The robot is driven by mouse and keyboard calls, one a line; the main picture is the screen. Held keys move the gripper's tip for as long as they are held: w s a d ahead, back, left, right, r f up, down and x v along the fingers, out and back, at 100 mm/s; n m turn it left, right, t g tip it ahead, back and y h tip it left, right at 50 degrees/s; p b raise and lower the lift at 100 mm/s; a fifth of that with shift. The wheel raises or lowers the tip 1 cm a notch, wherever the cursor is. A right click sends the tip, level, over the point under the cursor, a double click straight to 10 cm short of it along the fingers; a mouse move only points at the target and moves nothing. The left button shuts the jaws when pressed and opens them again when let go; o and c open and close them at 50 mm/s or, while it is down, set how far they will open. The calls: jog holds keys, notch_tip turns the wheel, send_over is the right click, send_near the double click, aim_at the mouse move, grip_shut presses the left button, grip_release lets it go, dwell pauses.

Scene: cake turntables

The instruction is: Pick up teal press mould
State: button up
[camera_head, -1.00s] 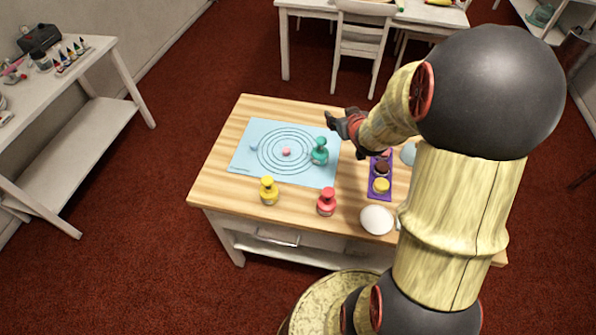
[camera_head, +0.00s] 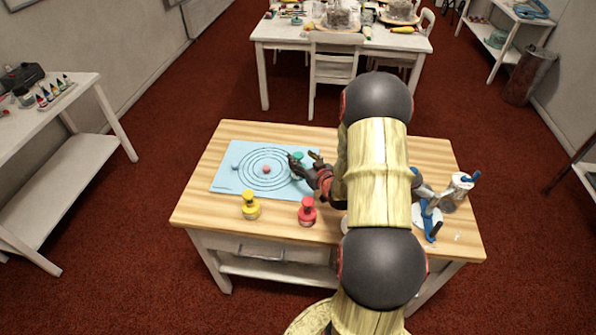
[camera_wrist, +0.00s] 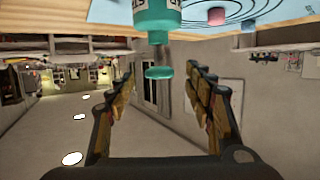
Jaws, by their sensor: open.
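The teal press mould (camera_head: 297,159) stands on the right part of the blue mat (camera_head: 226,180). In the head view it is partly hidden by my gripper (camera_head: 306,158). My gripper is open, its fingers at the mould's near right side. In the wrist view the mould (camera_wrist: 156,20) appears upside down at top centre. Its round knob (camera_wrist: 158,72) lies in the gap between the two open fingertips (camera_wrist: 157,82), with space on both sides. I see no contact.
A yellow press mould (camera_head: 250,206) and a red press mould (camera_head: 307,212) stand near the table's front edge. A small pink piece (camera_head: 266,169) lies on the mat's rings. A blue-and-grey tool (camera_head: 431,218) stands at the right.

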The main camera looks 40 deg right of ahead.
aim_at(300, 157)
jog(key=x, duration=0.3)
jog(key=shift+w+f+b, duration=0.15)
jog(key=shift+b, duration=0.15)
jog(key=c, duration=0.3)
grip_shut()
dwell(0.5)
